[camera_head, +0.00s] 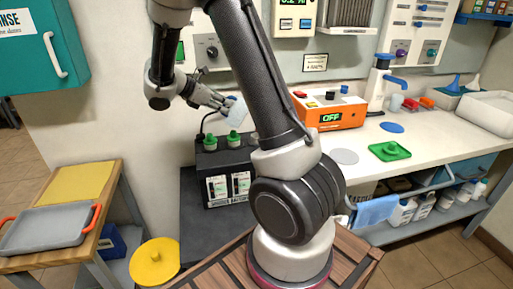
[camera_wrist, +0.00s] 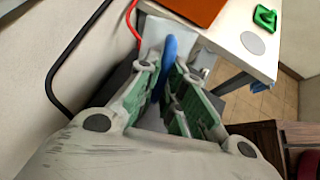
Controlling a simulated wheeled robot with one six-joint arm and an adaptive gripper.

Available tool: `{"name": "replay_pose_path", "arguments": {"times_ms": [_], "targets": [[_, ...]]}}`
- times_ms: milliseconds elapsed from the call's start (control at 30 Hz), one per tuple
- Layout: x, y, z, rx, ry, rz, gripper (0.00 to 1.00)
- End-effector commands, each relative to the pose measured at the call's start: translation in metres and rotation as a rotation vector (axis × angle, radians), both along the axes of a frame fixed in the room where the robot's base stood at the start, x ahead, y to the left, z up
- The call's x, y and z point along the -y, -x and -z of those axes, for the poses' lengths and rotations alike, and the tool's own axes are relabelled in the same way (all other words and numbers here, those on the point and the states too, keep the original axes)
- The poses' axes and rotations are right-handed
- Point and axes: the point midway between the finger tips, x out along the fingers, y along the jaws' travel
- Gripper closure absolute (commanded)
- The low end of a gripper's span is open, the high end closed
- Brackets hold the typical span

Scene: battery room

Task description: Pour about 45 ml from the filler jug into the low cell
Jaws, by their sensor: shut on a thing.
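My gripper (camera_head: 222,103) is shut on the filler jug (camera_head: 238,115), a pale, translucent vessel held above the battery (camera_head: 228,165). In the wrist view the green-padded fingers (camera_wrist: 165,80) close around the jug's blue handle (camera_wrist: 169,52), with part of the pale jug body (camera_wrist: 152,32) beyond. The dark battery has green caps (camera_head: 233,139) on its top. My arm partly hides the battery's right side, so I cannot tell which cell is the low one. The liquid level and any pouring stream are too small to see.
An orange charger (camera_head: 335,111) reading OFF stands on the white counter (camera_head: 440,135), right of the battery. A red cable (camera_wrist: 133,20) and a black cable (camera_wrist: 70,60) run close to the gripper. A wooden table with a grey tray (camera_head: 48,230) stands at left.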

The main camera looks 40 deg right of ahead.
Motion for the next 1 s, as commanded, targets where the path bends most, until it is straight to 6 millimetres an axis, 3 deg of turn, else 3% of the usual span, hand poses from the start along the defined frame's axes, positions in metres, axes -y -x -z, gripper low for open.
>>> {"name": "replay_pose_path", "arguments": {"times_ms": [200,500,1000], "targets": [[-0.017,-0.003,0.019,-0.029,0.143,-0.014,1.00],[-0.040,-0.006,0.032,-0.086,0.444,-0.023,1.00],[-0.044,-0.007,0.046,-0.119,0.600,-0.023,1.00]]}}
